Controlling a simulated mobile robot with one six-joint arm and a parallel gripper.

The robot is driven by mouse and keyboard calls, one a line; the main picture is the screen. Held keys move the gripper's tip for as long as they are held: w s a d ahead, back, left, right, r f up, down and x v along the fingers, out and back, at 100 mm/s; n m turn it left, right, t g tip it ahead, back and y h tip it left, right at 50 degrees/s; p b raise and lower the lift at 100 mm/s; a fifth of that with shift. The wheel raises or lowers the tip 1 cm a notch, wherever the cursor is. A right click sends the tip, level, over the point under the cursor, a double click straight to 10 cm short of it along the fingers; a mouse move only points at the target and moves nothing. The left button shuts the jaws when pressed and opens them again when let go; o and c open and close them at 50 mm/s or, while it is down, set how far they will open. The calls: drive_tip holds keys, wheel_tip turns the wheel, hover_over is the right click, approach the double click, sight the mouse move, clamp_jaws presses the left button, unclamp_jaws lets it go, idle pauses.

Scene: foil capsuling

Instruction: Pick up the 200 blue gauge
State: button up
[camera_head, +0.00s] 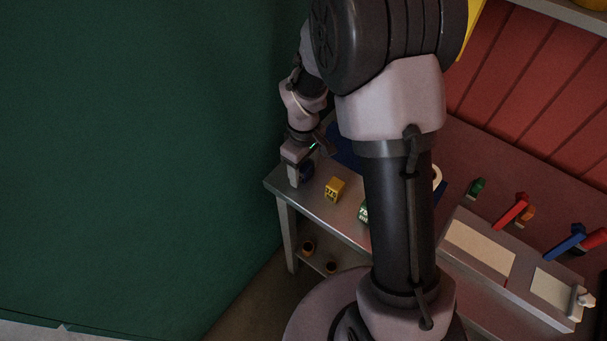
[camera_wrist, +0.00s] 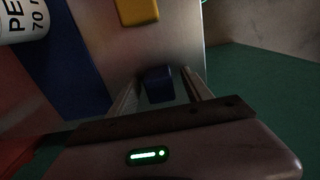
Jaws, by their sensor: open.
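A small dark blue block, the blue gauge (camera_wrist: 158,85), shows in the wrist view between the two fingers of my gripper (camera_wrist: 160,92). In the head view the blue gauge (camera_head: 308,170) is a dark patch beside my gripper (camera_head: 294,176), near the left end of the bench. The gripper is open, with a finger on each side of the block; I cannot tell whether either touches it. No number is readable on the blue gauge.
A yellow block (camera_head: 335,189) and a green block (camera_head: 363,212) stand on the metal bench (camera_head: 318,205). A dark blue mat (camera_wrist: 68,70) and a white printed container (camera_wrist: 25,22) lie left in the wrist view. Coloured tools, including a red one (camera_head: 511,210), stand at the right.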

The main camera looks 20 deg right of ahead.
drive_tip(key=shift+r, duration=0.1)
clamp_jaws()
